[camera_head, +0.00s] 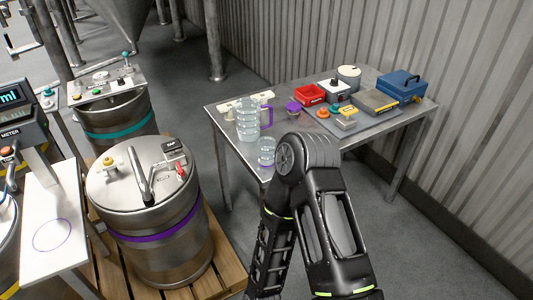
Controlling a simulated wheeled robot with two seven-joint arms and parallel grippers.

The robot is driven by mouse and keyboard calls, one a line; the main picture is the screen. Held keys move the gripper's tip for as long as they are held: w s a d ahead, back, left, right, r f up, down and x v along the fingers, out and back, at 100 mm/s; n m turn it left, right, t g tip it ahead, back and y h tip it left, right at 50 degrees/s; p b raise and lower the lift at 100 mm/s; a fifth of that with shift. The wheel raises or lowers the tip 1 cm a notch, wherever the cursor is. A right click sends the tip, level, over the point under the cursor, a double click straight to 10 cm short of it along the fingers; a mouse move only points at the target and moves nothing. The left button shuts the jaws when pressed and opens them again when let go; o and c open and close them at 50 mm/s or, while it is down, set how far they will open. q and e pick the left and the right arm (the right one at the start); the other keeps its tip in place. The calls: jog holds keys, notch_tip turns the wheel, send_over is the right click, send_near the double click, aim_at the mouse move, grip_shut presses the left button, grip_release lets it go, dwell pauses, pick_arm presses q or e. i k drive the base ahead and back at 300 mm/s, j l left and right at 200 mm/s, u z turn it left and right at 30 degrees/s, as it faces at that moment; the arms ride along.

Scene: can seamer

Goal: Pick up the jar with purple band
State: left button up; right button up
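A small clear jar (266,151) stands near the front edge of the metal table, with a faint purple tint low on it. My arm's joint is close beside it on the right and partly hides that area. A clear ribbed pitcher (247,122) with a purple handle stands behind it to the left. A small purple item (293,108) lies farther right. A large steel drum (150,236) with a purple band stands on a pallet at the left. Neither gripper shows; only my black arm links are visible at bottom centre.
A corrugated wall rises behind. A white board (50,205) stands left. Grey floor lies between drum and table.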

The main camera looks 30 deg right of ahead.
aim_at(265, 145)
jog(key=i+l, duration=0.1)
jog(key=l, duration=0.65)
jog(key=i+l, duration=0.1)
jog(key=l, duration=1.35)
jog(key=i+l, duration=0.15)
jog(key=l, duration=0.6)
jog(key=i+l, duration=0.1)
jog(key=l, duration=0.65)
